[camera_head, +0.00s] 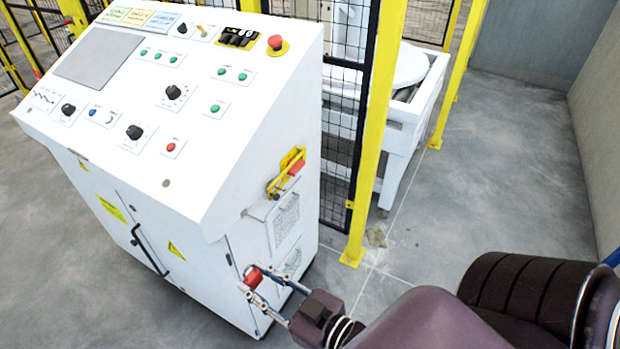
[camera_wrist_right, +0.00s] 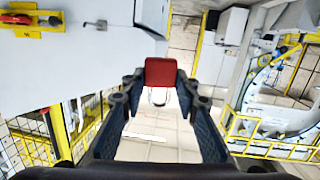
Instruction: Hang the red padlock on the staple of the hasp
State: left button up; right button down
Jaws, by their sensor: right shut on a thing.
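The red padlock (camera_head: 253,277) is between the fingertips of my right gripper (camera_head: 251,279), which is shut on it. It is in front of the side of the white control cabinet, low and to the left of the yellow hasp area. In the right wrist view the padlock (camera_wrist_right: 161,71) shows its red body, with a pale shackle loop below it between the fingers. A yellow fitting with a red part (camera_head: 287,172) is on the cabinet side, above the gripper; it also shows at the top left of the right wrist view (camera_wrist_right: 40,22). I cannot clearly make out the staple. My left gripper is not in view.
The white control cabinet (camera_head: 190,190) with a sloped button panel fills the left. A yellow post (camera_head: 368,150) and black mesh fence stand behind it. Grey floor (camera_head: 500,170) is open at the right, up to a wall.

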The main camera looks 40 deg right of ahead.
jog(key=w+d+f+n+g+y, duration=0.2)
jog(key=w+d+f+n, duration=0.1)
jog(key=w+d+f, duration=0.45)
jog(key=w+d+h, duration=0.1)
jog(key=w+d, duration=0.2)
jog(key=d, duration=0.7)
jog(key=w+d, duration=0.3)
jog(key=d, duration=0.6)
jog(key=r+b+x, duration=0.1)
jog(key=b+x, duration=0.7)
jog(key=x, duration=0.1)
jog(key=shift+w+a, duration=0.3)
jog(key=shift+w, duration=0.1)
jog(key=shift+f, duration=0.15)
jog(key=c, duration=1.4)
grip_release()
